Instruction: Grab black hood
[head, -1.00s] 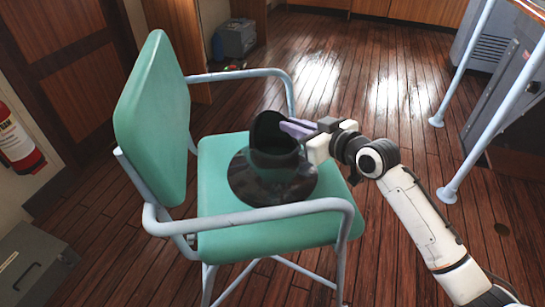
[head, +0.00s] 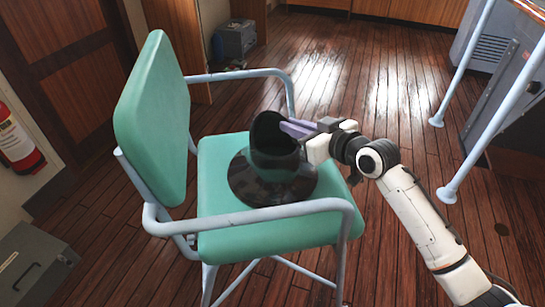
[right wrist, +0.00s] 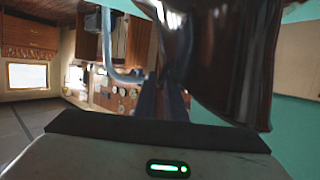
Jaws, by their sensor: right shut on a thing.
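The black hood (head: 272,178) is a glossy dark piece with a wide round base and a narrower, open raised top. It stands on the green seat of a chair (head: 222,232). My right gripper (head: 292,130) reaches in from the right and is shut on the upper rim of the hood. In the right wrist view the hood (right wrist: 225,60) fills the upper middle, close against the fingers (right wrist: 160,100). The fingertips are partly hidden there. My left gripper is not in view.
The chair has a green backrest (head: 155,120) on the left and pale blue metal armrests (head: 250,213) on both sides of the hood. A fire extinguisher (head: 18,142) and grey box (head: 35,265) are at the left. Pale blue rails (head: 490,115) stand at the right.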

